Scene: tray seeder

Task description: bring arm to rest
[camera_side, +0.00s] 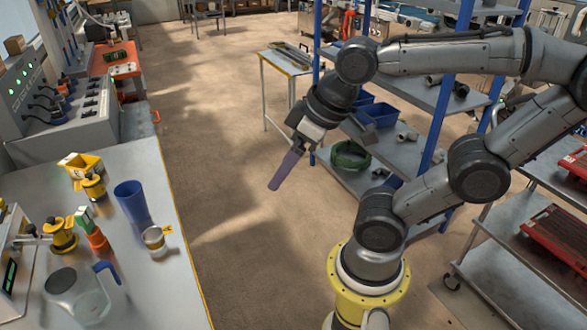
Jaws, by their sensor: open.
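My gripper (275,186) hangs in the air over the open floor, to the right of the work table (165,215). Its purple finger points down and to the left. From this side the fingers overlap, so the gap between them hardly shows; the jaws are open and no object shows in them. My arm is raised and bent above its yellow base at the right, clear of the table and everything on it.
The table holds a blue cup (131,200), a glass jug (85,300), a yellow box (83,165) and a small tin (154,240). A blue-post shelf (400,150) stands behind my arm, a cart with red trays (560,235) at right. Floor between is clear.

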